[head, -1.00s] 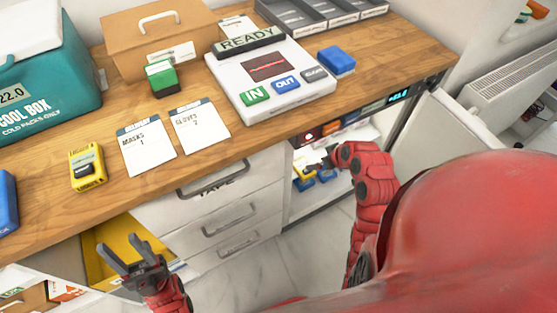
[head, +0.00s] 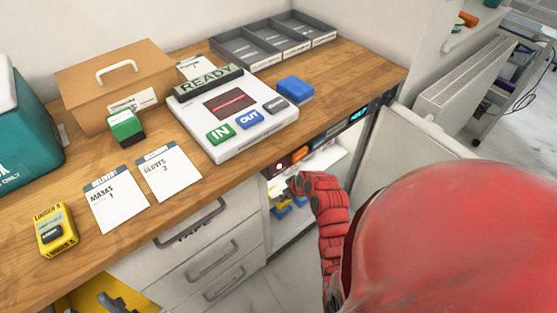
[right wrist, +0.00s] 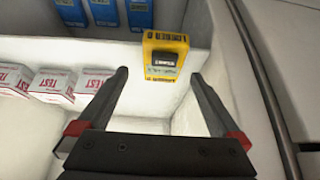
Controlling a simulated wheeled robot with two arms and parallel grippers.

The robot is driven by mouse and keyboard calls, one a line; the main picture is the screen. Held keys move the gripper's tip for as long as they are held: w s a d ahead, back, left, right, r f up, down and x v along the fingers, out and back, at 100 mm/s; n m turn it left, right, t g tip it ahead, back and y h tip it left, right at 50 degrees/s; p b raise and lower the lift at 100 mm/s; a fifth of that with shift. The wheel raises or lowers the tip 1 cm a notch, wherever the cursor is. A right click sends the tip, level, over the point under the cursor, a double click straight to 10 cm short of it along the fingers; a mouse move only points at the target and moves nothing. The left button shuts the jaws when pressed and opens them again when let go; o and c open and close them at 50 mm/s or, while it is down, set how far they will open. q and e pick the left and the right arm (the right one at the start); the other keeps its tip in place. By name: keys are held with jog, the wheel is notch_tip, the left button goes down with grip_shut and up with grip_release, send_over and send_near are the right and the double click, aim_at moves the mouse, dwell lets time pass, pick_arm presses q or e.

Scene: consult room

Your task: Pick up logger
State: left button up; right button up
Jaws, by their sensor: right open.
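A yellow logger (right wrist: 165,55) with a dark face sits at the edge of a white shelf in the right wrist view. My right gripper (right wrist: 160,85) is open and empty. Its fingers point toward the logger, one on each side, with gaps between. In the head view my right arm reaches into the open cabinet under the counter, and its gripper is mostly hidden. Another yellow logger (head: 56,230) lies on the counter at the left.
White TEST boxes (right wrist: 48,84) stand left of the shelf logger, and blue boxes (right wrist: 105,12) behind it. The cabinet wall is close on the right. The counter holds a READY scanner (head: 235,115), cards, a carton (head: 115,80) and grey trays (head: 275,40).

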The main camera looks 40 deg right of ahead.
jog(key=shift+a+x, duration=0.15)
jog(key=shift+x, duration=1.15)
jog(key=shift+a+x, duration=0.1)
jog(key=shift+x, duration=1.15)
jog(key=shift+w, duration=0.1)
jog(key=c, duration=1.4)
jog(key=shift+r, duration=0.15)
